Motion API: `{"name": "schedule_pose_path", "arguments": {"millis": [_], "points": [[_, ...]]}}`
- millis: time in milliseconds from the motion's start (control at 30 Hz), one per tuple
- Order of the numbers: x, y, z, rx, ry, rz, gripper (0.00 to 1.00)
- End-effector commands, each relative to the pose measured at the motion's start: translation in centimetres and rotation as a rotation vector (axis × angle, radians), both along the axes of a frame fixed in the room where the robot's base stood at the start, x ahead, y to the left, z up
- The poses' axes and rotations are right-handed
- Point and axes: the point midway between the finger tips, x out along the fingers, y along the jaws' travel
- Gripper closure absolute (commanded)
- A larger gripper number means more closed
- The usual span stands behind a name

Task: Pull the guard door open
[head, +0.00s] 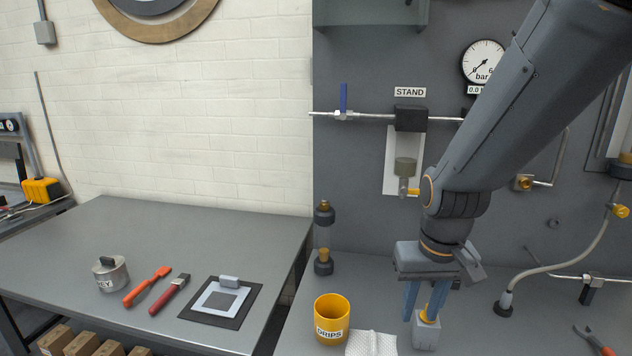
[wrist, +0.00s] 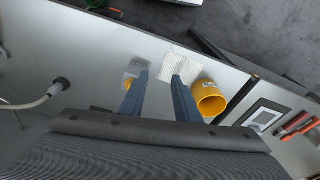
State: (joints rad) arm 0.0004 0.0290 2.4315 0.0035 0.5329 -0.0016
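My gripper (head: 420,312) points down over the bench below the grey panel. Its two blue fingers are apart. In the wrist view my gripper (wrist: 159,78) has an empty gap between the fingers. A small grey block with a yellow top (head: 426,335) stands by the fingertips; it also shows beside one finger in the wrist view (wrist: 135,68). A framed panel (head: 604,110), perhaps the guard door, is cut off at the upper right edge of the head view. Its handle and whether it is open cannot be made out. My gripper is well below and left of it.
A yellow DRIPS cup (head: 332,320) and a white cloth (head: 371,344) are left of my gripper. A hose (head: 560,267) curves over the bench to the right, with pliers (head: 594,340) near the front. A dark cylinder fitting (head: 324,238) stands at the left.

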Motion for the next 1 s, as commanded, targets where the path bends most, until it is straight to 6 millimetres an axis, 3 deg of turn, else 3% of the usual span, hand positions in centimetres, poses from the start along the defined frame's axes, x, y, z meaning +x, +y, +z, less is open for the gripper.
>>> {"name": "schedule_pose_path", "arguments": {"millis": [33, 133, 267, 300, 467, 567, 667, 767, 867, 900, 967, 1000], "points": [[-1.5, 0.0, -1.8, 0.0, 0.011, 0.0, 0.71], [-3.4, 0.0, -3.7, 0.0, 0.019, 0.001, 0.71], [-4.4, 0.1, -4.5, 0.0, 0.022, 0.001, 0.93], [-4.5, 0.1, -4.6, 0.0, 0.022, 0.001, 0.99], [-4.1, 0.0, -4.3, 0.005, 0.016, -0.012, 1.0], [-1.7, -0.2, -2.7, 0.042, -0.017, -0.097, 1.0], [3.1, -0.9, 1.3, 0.137, -0.091, -0.277, 1.0], [9.3, -2.0, 8.2, 0.3, -0.196, -0.497, 1.0], [14.7, -3.4, 17.0, 0.501, -0.309, -0.682, 1.0], [16.3, -4.0, 20.7, 0.584, -0.353, -0.737, 1.0], [18.3, -4.9, 26.6, 0.708, -0.417, -0.801, 1.0], [19.3, -5.4, 30.6, 0.792, -0.46, -0.832, 1.0]]}}
